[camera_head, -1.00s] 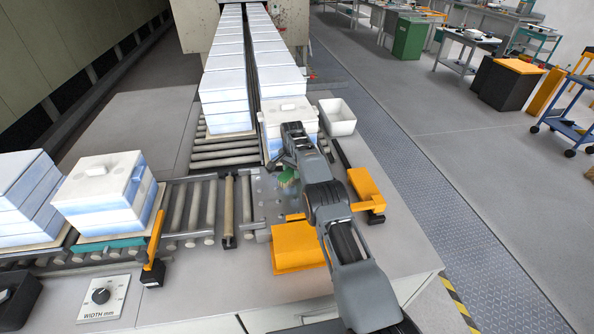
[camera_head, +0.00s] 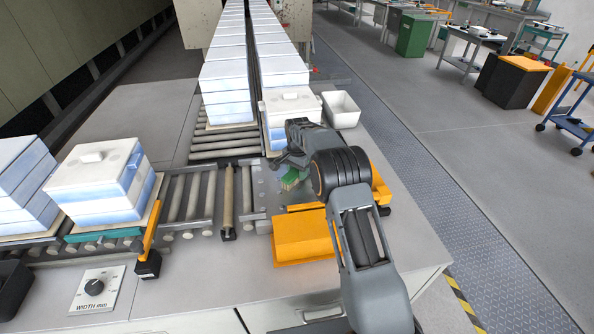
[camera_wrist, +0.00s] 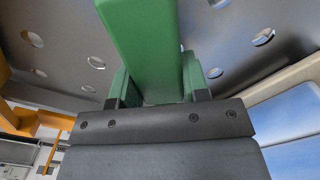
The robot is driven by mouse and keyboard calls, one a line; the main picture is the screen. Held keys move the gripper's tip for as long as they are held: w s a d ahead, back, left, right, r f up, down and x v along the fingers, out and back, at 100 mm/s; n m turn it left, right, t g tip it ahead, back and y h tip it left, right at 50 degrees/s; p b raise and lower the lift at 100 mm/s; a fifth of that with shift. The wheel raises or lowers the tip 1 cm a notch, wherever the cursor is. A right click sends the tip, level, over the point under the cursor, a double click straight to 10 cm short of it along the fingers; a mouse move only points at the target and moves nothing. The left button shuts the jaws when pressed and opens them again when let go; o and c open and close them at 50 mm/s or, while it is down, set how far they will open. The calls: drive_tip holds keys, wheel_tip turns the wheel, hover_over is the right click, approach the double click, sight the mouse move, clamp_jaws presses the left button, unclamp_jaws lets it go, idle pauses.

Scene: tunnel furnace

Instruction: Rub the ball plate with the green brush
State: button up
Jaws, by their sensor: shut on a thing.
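My gripper (camera_head: 288,168) is shut on the green brush (camera_head: 292,182) near the roller line's corner. In the wrist view the brush (camera_wrist: 142,45) fills the middle, its green block between my fingers. The ball plate (camera_head: 262,185) is a grey metal sheet with round holes, at the meeting of the two roller lines. Its holed surface also shows in the wrist view (camera_wrist: 65,45) on both sides of the brush. My arm hides part of the plate in the head view. The brush is over the plate, but I cannot tell whether it touches.
A white lidded box (camera_head: 290,103) stands just behind the plate, with a white bin (camera_head: 341,110) to its right. Another white box (camera_head: 100,180) sits on rollers at left. Rollers (camera_head: 195,195) between are bare.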

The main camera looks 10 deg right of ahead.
sight(296, 193)
drive_tip(key=shift+s+f+b, duration=0.15)
drive_tip(key=shift+s+b, duration=1.25)
drive_tip(key=shift+s, duration=1.65)
drive_tip(key=shift+s+b, duration=0.3)
drive_tip(key=shift+s, duration=0.85)
drive_tip(key=shift+a, duration=0.95)
drive_tip(key=shift+w+r+p, duration=0.2)
drive_tip(key=shift+w+p, duration=0.2)
drive_tip(key=shift+w, duration=0.25)
drive_tip(key=shift+w+f+p, duration=0.1)
drive_tip(key=shift+w+p, duration=1.2)
drive_tip(key=shift+w, duration=1.6)
drive_tip(key=shift+w+p, duration=1.45)
drive_tip(key=shift+w, duration=0.65)
drive_tip(key=shift+w+p, duration=1.05)
drive_tip(key=shift+w, duration=0.35)
drive_tip(key=shift+f, duration=0.1)
